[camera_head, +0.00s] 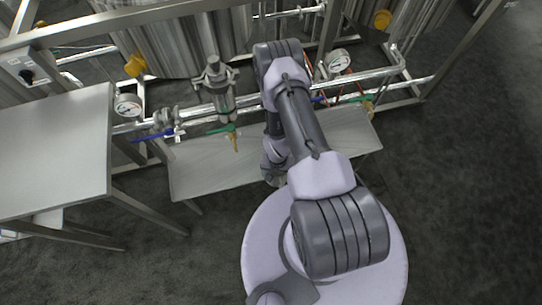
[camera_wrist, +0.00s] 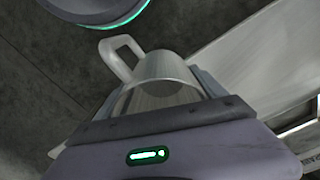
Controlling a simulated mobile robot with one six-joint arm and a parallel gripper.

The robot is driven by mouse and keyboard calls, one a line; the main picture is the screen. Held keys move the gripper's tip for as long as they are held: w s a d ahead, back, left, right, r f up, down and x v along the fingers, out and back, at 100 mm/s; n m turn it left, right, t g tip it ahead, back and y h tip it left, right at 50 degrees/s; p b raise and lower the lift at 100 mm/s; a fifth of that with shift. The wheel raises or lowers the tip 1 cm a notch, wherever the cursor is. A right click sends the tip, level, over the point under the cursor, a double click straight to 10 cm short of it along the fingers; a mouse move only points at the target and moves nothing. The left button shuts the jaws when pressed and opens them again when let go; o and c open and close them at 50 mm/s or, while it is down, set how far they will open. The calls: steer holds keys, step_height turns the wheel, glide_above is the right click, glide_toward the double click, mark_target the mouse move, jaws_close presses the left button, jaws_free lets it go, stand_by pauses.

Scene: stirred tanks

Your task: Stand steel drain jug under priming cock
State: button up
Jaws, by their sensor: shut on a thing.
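A steel jug (camera_wrist: 165,70) with a loop handle on its left shows in the wrist view. My gripper (camera_wrist: 160,95) is shut on it, with a finger on each side of its body. In the head view my arm hides most of the gripper, and I cannot make out the jug clearly. A brass cock (camera_head: 235,143) with a green lever hangs below the steel filter-like fitting on the pipe, above the low bench, to the left of my wrist. I cannot tell from any label whether this is the priming cock.
The low grey bench (camera_head: 200,172) runs under the pipes, its left part bare. A taller steel table (camera_head: 55,150) stands at the left. A blue-levered valve (camera_head: 152,135) and pressure gauges (camera_head: 128,106) sit along the pipe. Tanks (camera_head: 180,45) stand behind.

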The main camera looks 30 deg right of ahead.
steer(key=s, duration=0.2)
steer(key=s+a+p, duration=0.1)
steer(key=s, duration=0.3)
steer(key=shift+s+a+r+p, duration=0.25)
steer(key=shift+s+r+p, duration=0.05)
steer(key=shift+r, duration=0.05)
steer(key=w+a+r+n, duration=0.1)
steer(key=w+r+n, duration=0.1)
steer(key=w+r, duration=0.65)
steer(key=w+a+r+n, duration=0.1)
steer(key=w+r+n, duration=0.1)
steer(key=w+r, duration=0.65)
steer(key=a+r+n, duration=0.2)
steer(key=a+r, duration=0.1)
steer(key=r, duration=0.9)
steer(key=s+a+r+n, duration=0.1)
steer(key=a+r, duration=0.2)
steer(key=r, duration=1)
steer(key=shift+s+a+n, duration=0.15)
steer(key=shift+s+n, duration=0.1)
steer(key=shift+n, duration=0.15)
